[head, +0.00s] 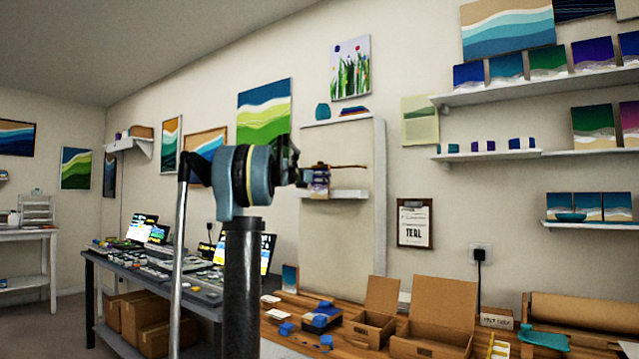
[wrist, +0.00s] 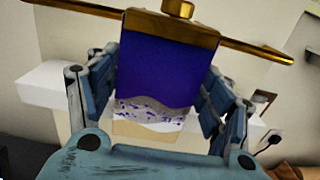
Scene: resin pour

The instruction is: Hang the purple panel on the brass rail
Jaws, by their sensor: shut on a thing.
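The purple panel (wrist: 163,70) is upright between my gripper's fingers in the wrist view, with a grey and white wavy band low on its face and a brown top edge. My gripper (wrist: 160,85) is shut on its sides. The brass rail (wrist: 255,47) runs sideways at the panel's top edge, showing on both sides of it. A brass piece (wrist: 178,8) stands above the top edge. In the head view the panel (head: 319,184) is small beside my gripper (head: 306,178), just below the rail (head: 348,166). I cannot tell whether the panel rests on the rail.
A small white shelf (head: 340,194) is close below the rail, inside a pale upright frame (head: 379,230). Wall shelves with other panels (head: 490,156) are at right. A wooden bench (head: 345,335) below carries open cardboard boxes (head: 435,318). A clipboard (head: 415,223) hangs right of the frame.

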